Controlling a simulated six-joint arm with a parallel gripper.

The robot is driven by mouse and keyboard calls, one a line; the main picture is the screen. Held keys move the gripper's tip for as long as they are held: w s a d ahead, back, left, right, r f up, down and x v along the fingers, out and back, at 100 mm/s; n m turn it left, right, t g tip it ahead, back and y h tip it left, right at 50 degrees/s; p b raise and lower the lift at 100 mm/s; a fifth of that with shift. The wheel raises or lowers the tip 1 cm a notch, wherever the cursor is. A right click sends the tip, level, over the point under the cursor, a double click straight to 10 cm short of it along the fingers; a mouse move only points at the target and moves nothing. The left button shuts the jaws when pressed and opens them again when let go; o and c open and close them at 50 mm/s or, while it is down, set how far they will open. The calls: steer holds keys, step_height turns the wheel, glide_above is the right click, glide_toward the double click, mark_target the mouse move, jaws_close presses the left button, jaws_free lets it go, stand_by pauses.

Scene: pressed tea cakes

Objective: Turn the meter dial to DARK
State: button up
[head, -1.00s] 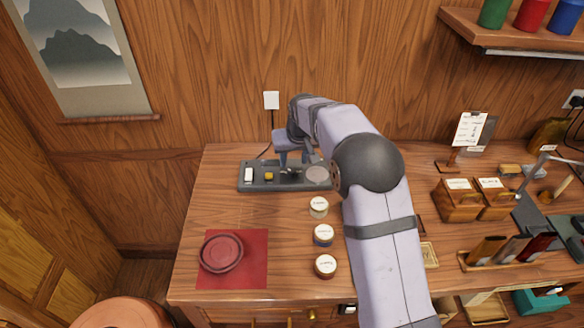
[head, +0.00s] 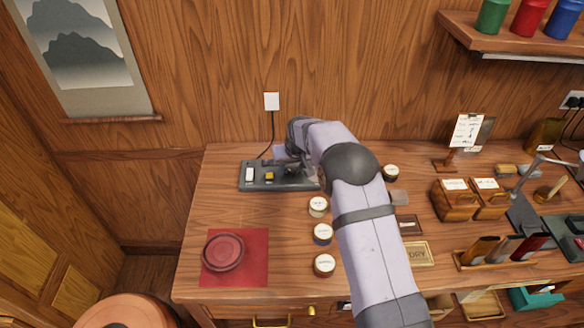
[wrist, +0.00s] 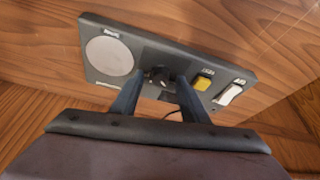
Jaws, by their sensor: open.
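The meter (head: 258,187) is a dark grey panel lying on the table near the wall. In the wrist view the panel (wrist: 140,52) carries a round pale disc (wrist: 109,57), a black dial (wrist: 159,76), a yellow button (wrist: 202,82) and a white rocker switch (wrist: 229,95). The labels are too small to read. My gripper (wrist: 158,92) is open, its two fingers on either side of the dial from this view; I cannot tell whether they touch it. In the head view my arm hides the dial and the panel's right end.
Several lidded jars, one of them here (head: 318,207), stand in front of the panel. A red mat (head: 255,275) with a dark red dish (head: 223,252) lies at front left. Wooden boxes (head: 454,200) stand right.

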jaws_close()
steer(key=shift+f+m+b, duration=0.1)
steer(key=shift+m+b, duration=0.2)
steer(key=shift+b, duration=0.05)
steer(key=m+h+b, duration=0.1)
steer(key=m+b, duration=0.1)
steer(key=shift+a+f+m, duration=0.1)
steer(key=shift+a+m, duration=0.05)
steer(key=shift+m, duration=0.15)
steer(key=m+h+b, duration=0.1)
steer(key=m+b, duration=0.1)
steer(key=shift+w+a+m, duration=0.1)
steer(key=shift+m, duration=0.3)
steer(key=m, duration=0.1)
steer(key=m+h, duration=0.1)
steer(key=m, duration=0.1)
steer(key=shift+r+g+h+p, duration=0.3)
steer(key=shift+g+p, duration=0.1)
steer(key=shift+m+g+p, duration=0.3)
steer(key=shift+m+p, duration=0.4)
steer(key=shift+m, duration=0.3)
steer(key=shift+f+m+h+p, duration=0.1)
steer(key=shift+m+h+p, duration=0.2)
steer(key=shift+m+p, duration=0.15)
